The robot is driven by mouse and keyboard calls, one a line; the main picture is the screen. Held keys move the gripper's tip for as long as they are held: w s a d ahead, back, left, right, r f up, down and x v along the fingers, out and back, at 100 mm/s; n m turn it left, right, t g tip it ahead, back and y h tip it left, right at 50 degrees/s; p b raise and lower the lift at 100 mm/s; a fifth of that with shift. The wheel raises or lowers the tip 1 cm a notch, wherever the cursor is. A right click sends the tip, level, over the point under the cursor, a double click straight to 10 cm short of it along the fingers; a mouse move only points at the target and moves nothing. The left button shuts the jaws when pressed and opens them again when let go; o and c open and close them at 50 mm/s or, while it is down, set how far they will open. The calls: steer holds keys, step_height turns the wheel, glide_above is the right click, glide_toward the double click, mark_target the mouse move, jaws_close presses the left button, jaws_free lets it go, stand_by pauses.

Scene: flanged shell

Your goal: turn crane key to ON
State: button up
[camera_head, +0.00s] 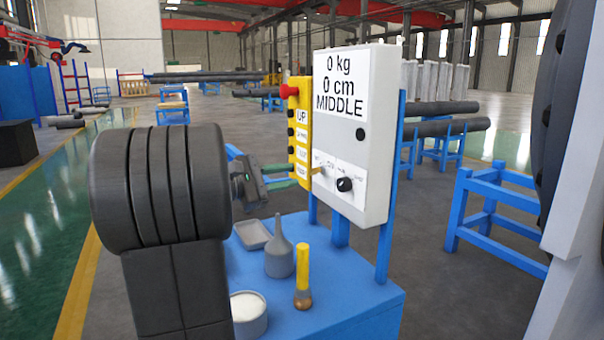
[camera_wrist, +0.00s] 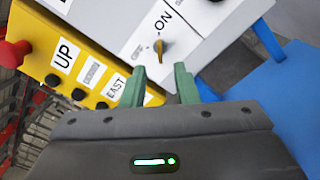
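The crane key (camera_wrist: 160,48) is a small brass-coloured key on the front of the grey-white control box (camera_head: 352,125). It also shows in the head view (camera_head: 318,170), low on the box. In the wrist view the ON label (camera_wrist: 163,20) is just above the key; another label beside it is too unclear to read. My gripper (camera_wrist: 160,69) has two green fingers, spread apart with nothing between them. The key lies just beyond the fingertips, in line with the gap. In the head view my gripper (camera_head: 303,176) reaches the box from the left; contact cannot be told.
A yellow button panel (camera_head: 299,135) with a red knob (camera_head: 289,91) is close beside the fingers. A black knob (camera_head: 344,184) sits right of the key. Below, a blue table (camera_head: 345,305) bears a grey funnel (camera_head: 280,255), a yellow-handled tool (camera_head: 302,272) and dishes.

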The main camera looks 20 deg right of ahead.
mark_target(317, 171)
steer(key=s+a, duration=0.1)
steer(key=a, duration=0.6)
steer(key=shift+a, duration=0.15)
steer(key=w+d, duration=0.2)
steer(key=d, duration=1.1)
steer(key=shift+d, duration=0.4)
steer(key=shift+a, duration=0.1)
